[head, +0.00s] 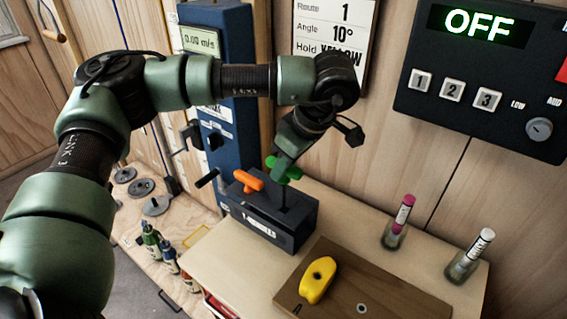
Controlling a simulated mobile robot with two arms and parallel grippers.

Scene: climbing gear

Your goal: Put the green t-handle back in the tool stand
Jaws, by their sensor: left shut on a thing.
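The tool stand (268,222) is a dark box with a white label on its front, standing on the light wooden table top. My left gripper (285,172) reaches down from above over the right part of the stand, shut on the green t-handle (291,170). A dark shaft runs down from the green handle to the stand's top; I cannot tell how deep it sits. The gripper hides part of the green handle. My right gripper is not in view.
A yellow hold (318,280) lies on a brown board (385,296) in front of the stand. A pink marker (403,212) and a white marker (480,243) stand in glass holders at right. A control panel (480,75) reading OFF hangs on the wall.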

